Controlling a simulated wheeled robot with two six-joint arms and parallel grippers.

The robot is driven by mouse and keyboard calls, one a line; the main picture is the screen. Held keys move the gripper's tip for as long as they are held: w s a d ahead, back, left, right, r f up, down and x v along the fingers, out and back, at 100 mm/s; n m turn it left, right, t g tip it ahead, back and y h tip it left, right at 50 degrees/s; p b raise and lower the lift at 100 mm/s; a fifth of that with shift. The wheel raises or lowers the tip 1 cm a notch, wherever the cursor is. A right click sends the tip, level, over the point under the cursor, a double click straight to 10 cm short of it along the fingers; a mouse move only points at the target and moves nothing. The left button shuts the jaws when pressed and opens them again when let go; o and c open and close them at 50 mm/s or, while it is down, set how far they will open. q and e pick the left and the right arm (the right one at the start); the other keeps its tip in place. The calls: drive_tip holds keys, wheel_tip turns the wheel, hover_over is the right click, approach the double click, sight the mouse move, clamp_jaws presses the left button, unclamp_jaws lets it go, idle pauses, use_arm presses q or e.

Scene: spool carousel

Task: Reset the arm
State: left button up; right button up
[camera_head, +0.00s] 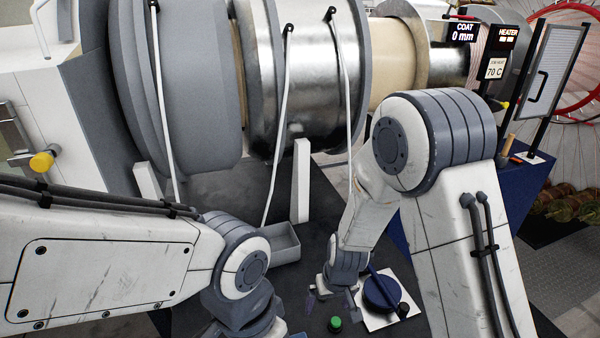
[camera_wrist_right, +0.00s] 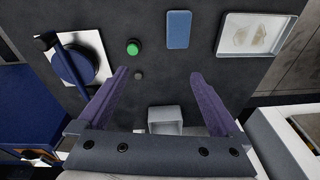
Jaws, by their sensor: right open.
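My right gripper (camera_head: 333,302) points down over the dark panel near the bottom centre of the head view. In the right wrist view my right gripper (camera_wrist_right: 160,75) has its two purple fingers wide apart with nothing between them. My left arm comes in from the left of the head view. Its wrist reaches the bottom edge and its fingers are out of sight.
A green button (camera_wrist_right: 133,48) and a blue round knob (camera_wrist_right: 73,65) are on the dark panel (camera_wrist_right: 195,65). A blue pad (camera_wrist_right: 178,29), a pale tray (camera_wrist_right: 227,47) and a grey open box (camera_wrist_right: 165,113) are nearby. A large grey drum (camera_head: 190,90) stands behind.

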drive_tip(key=s+d+r+m+h, duration=0.15)
drive_tip(key=s+d+r, duration=0.45)
drive_tip(key=d+r, duration=0.6)
drive_tip(key=s+a+r+n+g+y+b, duration=0.1)
drive_tip(key=s+a+n, duration=0.5)
drive_tip(key=s+a, duration=0.8)
drive_tip(key=shift+s+r+g+b, duration=0.15)
drive_tip(key=shift+r+g+b, duration=0.25)
drive_tip(key=shift+r+b, duration=0.65)
drive_tip(key=shift+f+n+y, duration=0.2)
drive_tip(key=shift+n+y, duration=0.05)
